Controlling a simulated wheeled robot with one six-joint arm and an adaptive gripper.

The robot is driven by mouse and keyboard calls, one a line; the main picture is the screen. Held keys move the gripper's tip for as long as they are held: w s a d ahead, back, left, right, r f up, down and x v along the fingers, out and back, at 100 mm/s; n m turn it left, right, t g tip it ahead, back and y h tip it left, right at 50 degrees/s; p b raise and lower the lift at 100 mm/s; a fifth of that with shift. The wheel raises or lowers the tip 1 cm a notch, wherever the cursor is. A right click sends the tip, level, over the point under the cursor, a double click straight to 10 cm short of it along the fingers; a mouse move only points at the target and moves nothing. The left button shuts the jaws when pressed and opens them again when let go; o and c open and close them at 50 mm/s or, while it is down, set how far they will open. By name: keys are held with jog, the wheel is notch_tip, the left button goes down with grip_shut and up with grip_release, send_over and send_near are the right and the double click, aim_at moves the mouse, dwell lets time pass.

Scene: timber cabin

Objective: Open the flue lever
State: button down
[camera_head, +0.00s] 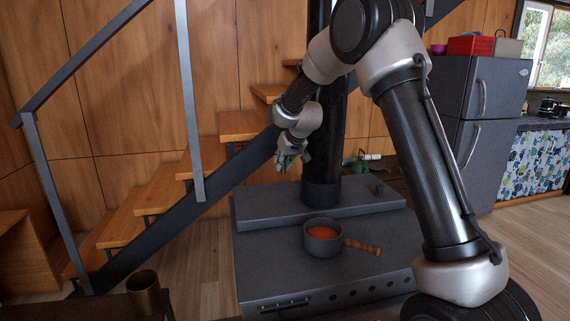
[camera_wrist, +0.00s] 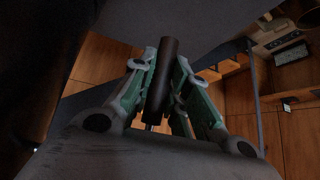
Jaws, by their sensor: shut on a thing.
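The flue lever (camera_wrist: 161,85) is a dark, round bar in the wrist view, running lengthwise between the two green-sided fingers. My gripper (camera_wrist: 167,66) is shut on it, with one finger on each side. In the head view my gripper (camera_head: 293,161) is in front of and to the left of the black flue pipe (camera_head: 323,178), above the stove's raised rear ledge. The lever cannot be made out in the head view, where the gripper and wrist cover that spot.
The grey stove (camera_head: 270,255) stands below, bearing a pot (camera_head: 322,244) of orange-red contents with a wooden handle. Wooden stairs (camera_head: 155,195) with a dark metal rail rise behind at left. A metal cup (camera_head: 143,291) is at the lower left. A grey fridge (camera_head: 490,95) stands at right.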

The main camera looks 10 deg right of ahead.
jog(key=shift+w+t, duration=1)
jog(key=shift+t, duration=0.5)
jog(key=c, duration=1.4)
grip_release()
jog(key=shift+o, duration=0.2)
jog(key=v, duration=1.2)
